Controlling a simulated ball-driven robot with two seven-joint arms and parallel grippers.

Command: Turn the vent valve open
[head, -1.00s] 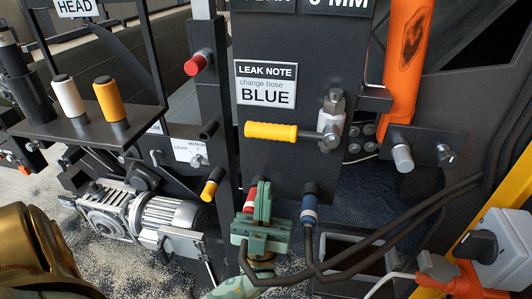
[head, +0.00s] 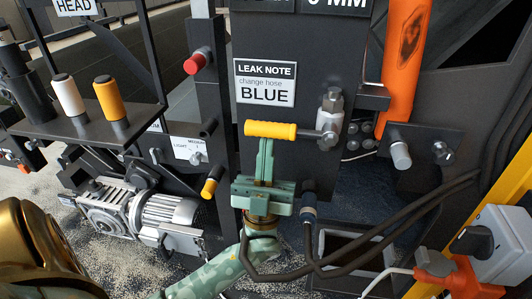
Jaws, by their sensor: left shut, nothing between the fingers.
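The vent valve has a yellow lever handle (head: 270,130) that points left and lies about horizontal. Its metal valve body (head: 330,118) is on the dark panel at the handle's right end. My left gripper (head: 265,144) is shut and empty, fingers pointing up. Its tips are right below the middle of the yellow handle; I cannot tell whether they touch it. My right gripper is not in view.
A leak note sign (head: 265,83) is above the handle. A blue-collared hose fitting (head: 308,205) sits right of my gripper, with dark hoses (head: 400,217) running right. A red knob (head: 195,64) and a yellow-tipped knob (head: 211,182) stick out at left.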

